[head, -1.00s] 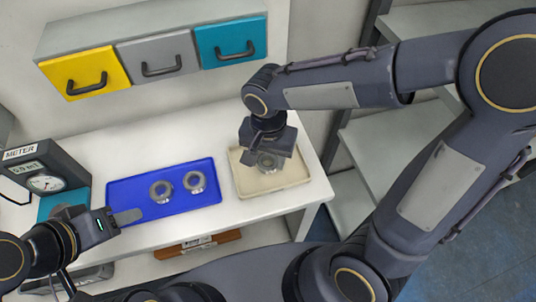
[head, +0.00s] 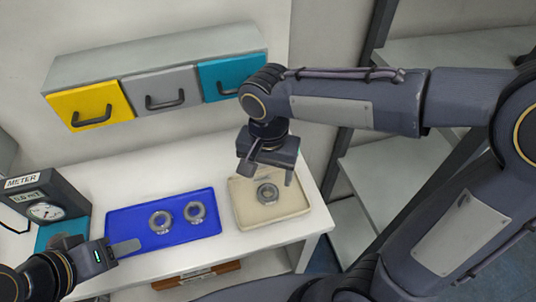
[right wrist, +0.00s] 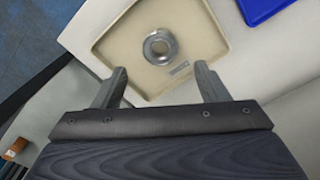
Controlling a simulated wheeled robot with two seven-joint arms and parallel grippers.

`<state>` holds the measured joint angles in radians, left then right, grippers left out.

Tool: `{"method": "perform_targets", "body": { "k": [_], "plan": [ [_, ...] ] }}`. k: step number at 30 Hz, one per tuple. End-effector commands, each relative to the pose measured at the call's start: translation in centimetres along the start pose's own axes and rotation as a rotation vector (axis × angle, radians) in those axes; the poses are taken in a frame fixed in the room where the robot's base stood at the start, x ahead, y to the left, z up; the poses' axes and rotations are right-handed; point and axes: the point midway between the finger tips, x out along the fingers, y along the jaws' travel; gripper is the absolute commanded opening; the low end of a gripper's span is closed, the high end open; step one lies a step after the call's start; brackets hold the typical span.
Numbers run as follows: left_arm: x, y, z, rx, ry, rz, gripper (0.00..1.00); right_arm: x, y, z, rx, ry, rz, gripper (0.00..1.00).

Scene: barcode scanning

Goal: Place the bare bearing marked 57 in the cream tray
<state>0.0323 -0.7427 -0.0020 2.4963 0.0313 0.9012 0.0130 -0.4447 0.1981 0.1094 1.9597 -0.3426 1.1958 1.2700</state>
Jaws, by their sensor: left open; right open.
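A bare metal bearing (head: 267,193) lies flat inside the cream tray (head: 246,216); its marking is too small to read. In the right wrist view the bearing (right wrist: 160,47) rests on the floor of the cream tray (right wrist: 113,43), apart from the fingers. My right gripper (head: 266,172) is open and empty above the tray. Its two fingers also show spread apart in the right wrist view (right wrist: 161,88). My left gripper (head: 124,248) is open beside the lower left edge of the blue tray, with nothing visible in it.
A blue tray (head: 125,213) holds two bearings (head: 160,221) (head: 195,211) side by side. A meter box (head: 45,203) stands at the left on a teal pad. Yellow, grey and teal drawers (head: 163,90) hang at the back. Bare white table lies between the trays.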

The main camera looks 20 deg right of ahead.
Motion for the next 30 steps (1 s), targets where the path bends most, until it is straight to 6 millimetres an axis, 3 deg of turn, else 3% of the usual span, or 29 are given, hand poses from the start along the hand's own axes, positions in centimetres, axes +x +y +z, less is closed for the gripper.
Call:
{"method": "perform_targets", "body": {
  "k": [1,6,17,20,23,27,30],
  "plan": [
    [-0.1,0.1,-0.1,0.0,0.0,0.0,0.47,-1.3,-0.1,0.0,0.0,0.003,-0.005,0.68],
    [-0.3,0.1,-0.1,0.0,0.0,0.0,0.47,-4.0,-0.1,0.0,0.0,0.001,-0.003,0.68],
    [-0.3,0.1,-0.1,0.0,0.0,0.0,0.47,-5.4,0.6,-0.1,-0.008,-0.004,-0.015,0.68],
    [-0.3,0.1,-0.1,0.0,0.0,0.0,0.47,-5.4,2.8,-0.3,-0.045,-0.009,-0.071,0.68],
    [-0.3,0.1,-0.1,0.0,0.0,0.0,0.47,-5.1,6.1,-0.3,-0.109,-0.001,-0.169,0.68],
    [-0.3,0.1,-0.1,0.0,0.0,0.0,0.47,-4.0,10.5,0.7,-0.215,0.074,-0.323,0.68],
    [-0.3,0.1,-0.1,0.0,0.0,0.0,0.47,-3.0,12.6,1.7,-0.281,0.161,-0.405,0.68]
  ]
}}
